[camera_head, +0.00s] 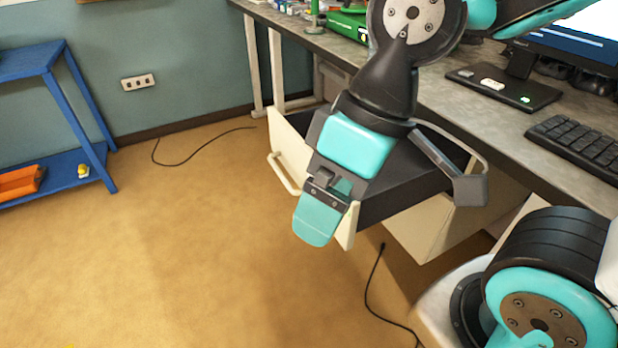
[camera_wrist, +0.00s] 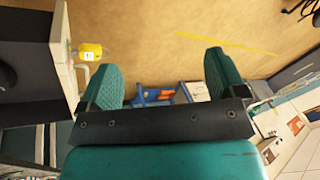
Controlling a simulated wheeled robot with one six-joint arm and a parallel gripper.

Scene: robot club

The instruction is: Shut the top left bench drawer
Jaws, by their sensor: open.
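The pulled-out bench drawer has a cream front (camera_head: 289,140) with a bar handle (camera_head: 282,174) and a dark box behind it. It juts from the bench over the floor. My gripper (camera_head: 322,212) hangs in front of the drawer's near end and hides part of its front and interior. In the wrist view my gripper (camera_wrist: 162,72) has its two teal fingers wide apart with nothing between them. The drawer front (camera_wrist: 63,50) stands left of the fingers in that view. I cannot tell whether my gripper touches the drawer.
The grey bench top (camera_head: 400,125) carries a keyboard (camera_head: 580,147) and a monitor stand. A cream cabinet part (camera_head: 435,218) sits below the drawer. Cables (camera_head: 372,290) lie on the floor. A blue shelf (camera_head: 60,165) stands far left.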

